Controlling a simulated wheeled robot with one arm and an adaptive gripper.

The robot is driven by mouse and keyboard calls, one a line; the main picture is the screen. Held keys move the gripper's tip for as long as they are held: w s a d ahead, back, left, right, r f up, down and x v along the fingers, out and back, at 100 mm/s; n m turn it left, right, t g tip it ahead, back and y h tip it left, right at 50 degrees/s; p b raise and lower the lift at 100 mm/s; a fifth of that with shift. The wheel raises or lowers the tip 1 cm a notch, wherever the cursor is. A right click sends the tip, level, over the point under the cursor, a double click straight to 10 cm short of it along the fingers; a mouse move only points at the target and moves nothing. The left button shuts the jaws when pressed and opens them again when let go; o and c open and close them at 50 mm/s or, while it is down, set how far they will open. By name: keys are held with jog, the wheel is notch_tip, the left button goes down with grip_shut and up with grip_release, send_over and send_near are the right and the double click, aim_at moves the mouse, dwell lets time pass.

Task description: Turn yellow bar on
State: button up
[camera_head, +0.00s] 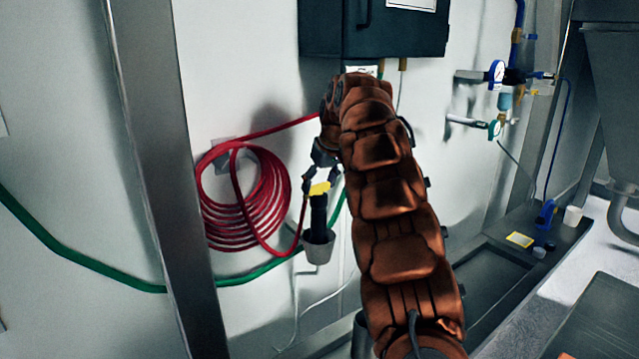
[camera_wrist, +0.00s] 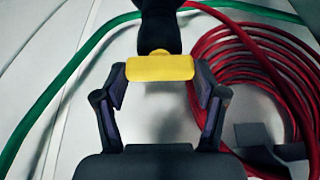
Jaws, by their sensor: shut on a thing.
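The yellow bar (camera_head: 319,188) sits on top of a black upright fitting (camera_head: 318,215) near the wall. It also shows in the wrist view (camera_wrist: 160,67), lying crosswise between my fingers. My gripper (camera_head: 320,184) is shut on the yellow bar, with one finger at each end of it. In the wrist view my gripper (camera_wrist: 160,80) fills the lower middle. The black fitting (camera_wrist: 160,28) continues beyond the bar. A grey cup-shaped piece (camera_head: 318,248) is at the fitting's lower end. My arm hides part of the wall to the right.
A coiled red hose (camera_head: 245,200) hangs on the wall just left of my gripper. A green hose (camera_head: 90,263) runs along the wall. A dark cabinet (camera_head: 375,28) is above. Gauges and valves (camera_head: 497,72) are on the right, above a dark ledge (camera_head: 520,215).

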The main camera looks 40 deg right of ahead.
jog(key=c, duration=0.3)
jog(key=shift+c, duration=0.2)
